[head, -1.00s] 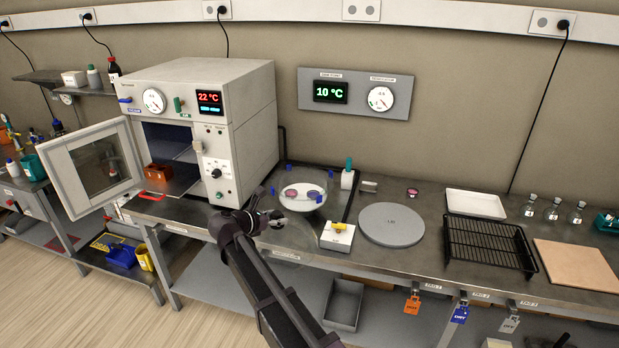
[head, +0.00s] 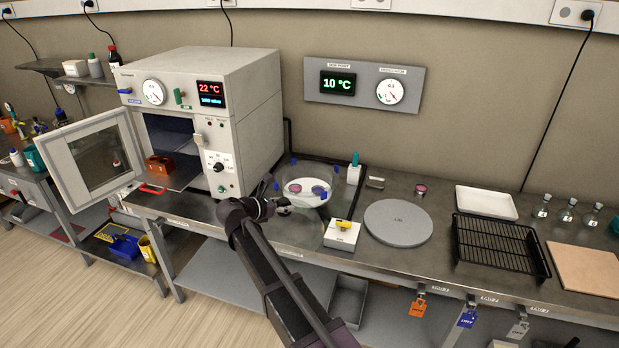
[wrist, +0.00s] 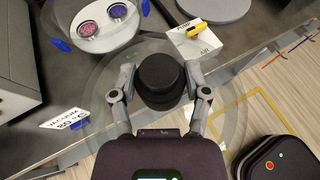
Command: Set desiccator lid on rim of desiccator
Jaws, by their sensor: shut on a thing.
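The desiccator (head: 303,198) is a clear bowl with blue tabs around its rim, standing on the bench right of the oven. A white plate inside holds a pink dish (wrist: 88,29) and a purple dish (wrist: 118,11). The desiccator lid (wrist: 100,75) is a clear, nearly invisible dome with a black knob (wrist: 160,78). My gripper (head: 284,207) is shut on that knob, one finger on each side. In the wrist view, the knob is nearer to me than the bowl, which is at upper left. The bowl is uncovered, and the lid hangs in front of it.
A white box with a yellow switch (head: 342,235) stands close right of the bowl. A grey round disc (head: 398,222) lies beyond it, then a black rack (head: 498,245). The oven (head: 215,120) at left has its door (head: 95,160) open.

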